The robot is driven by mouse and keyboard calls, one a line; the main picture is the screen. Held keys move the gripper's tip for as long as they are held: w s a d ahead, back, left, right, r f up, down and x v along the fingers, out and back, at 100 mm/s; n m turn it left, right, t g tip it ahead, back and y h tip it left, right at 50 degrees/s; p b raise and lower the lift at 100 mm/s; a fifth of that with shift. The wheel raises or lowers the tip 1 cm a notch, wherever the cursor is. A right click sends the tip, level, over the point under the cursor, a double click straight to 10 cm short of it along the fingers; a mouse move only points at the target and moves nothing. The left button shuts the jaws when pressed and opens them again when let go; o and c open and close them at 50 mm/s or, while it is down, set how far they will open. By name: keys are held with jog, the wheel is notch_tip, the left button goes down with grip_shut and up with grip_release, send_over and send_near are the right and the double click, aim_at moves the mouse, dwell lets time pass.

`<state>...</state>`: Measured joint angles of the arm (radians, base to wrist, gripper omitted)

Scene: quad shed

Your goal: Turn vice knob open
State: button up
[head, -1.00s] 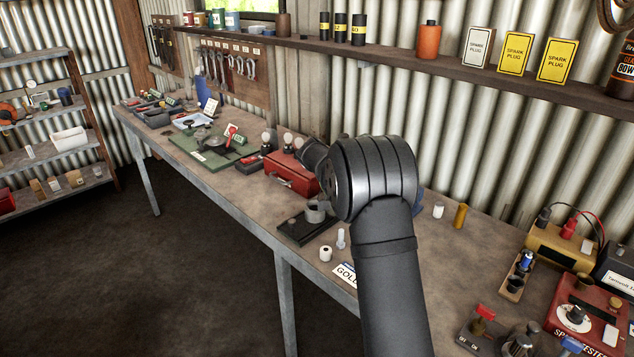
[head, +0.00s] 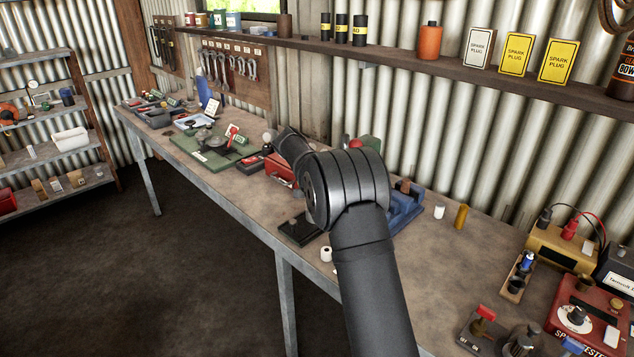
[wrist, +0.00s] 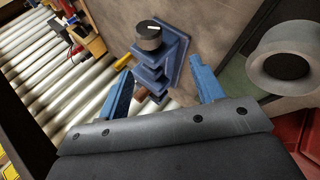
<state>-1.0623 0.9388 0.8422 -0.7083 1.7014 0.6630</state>
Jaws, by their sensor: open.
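The blue vice (wrist: 172,58) shows in the wrist view with a stepped blue body and a round dark knob (wrist: 149,36) with a white mark. In the head view the vice (head: 405,210) is partly hidden behind my arm. My gripper (wrist: 158,68) is open in the wrist view, with its two blue fingers apart. The vice body shows between and beyond the fingers, and the knob appears past the fingertips. I cannot tell whether the fingers touch the vice. In the head view my gripper is hidden by my arm.
A grey ring-shaped part (wrist: 285,65) and a red surface lie at the right of the wrist view. A red toolbox (head: 280,168) and a white roll (head: 326,254) are close to my arm. A white cylinder (head: 439,212) and a yellow cylinder (head: 461,216) stand right of the vice.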

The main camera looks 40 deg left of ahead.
jog(key=s+a+r, duration=0.2)
jog(key=s+a, duration=0.1)
jog(key=a, duration=0.4)
jog(key=shift+s+a+r, duration=0.15)
jog(key=shift+a+r, duration=0.05)
jog(key=shift+r, duration=0.15)
dwell(0.4)
jog(key=s+d+r+m+y, duration=0.1)
jog(key=d+r+m+y, duration=0.2)
jog(key=d, duration=0.4)
jog(key=s+d+r+m+y, duration=0.1)
jog(key=d+r+m+y, duration=0.15)
jog(key=d+r, duration=0.35)
jog(key=shift+n+g+y, duration=0.35)
jog(key=shift+g+y, duration=0.05)
jog(key=shift+y, duration=0.05)
jog(key=x, duration=1.8)
jog(key=shift+d+f, duration=0.25)
jog(key=shift+d, duration=0.1)
jog(key=c, duration=1)
jog(key=shift+o, duration=0.2)
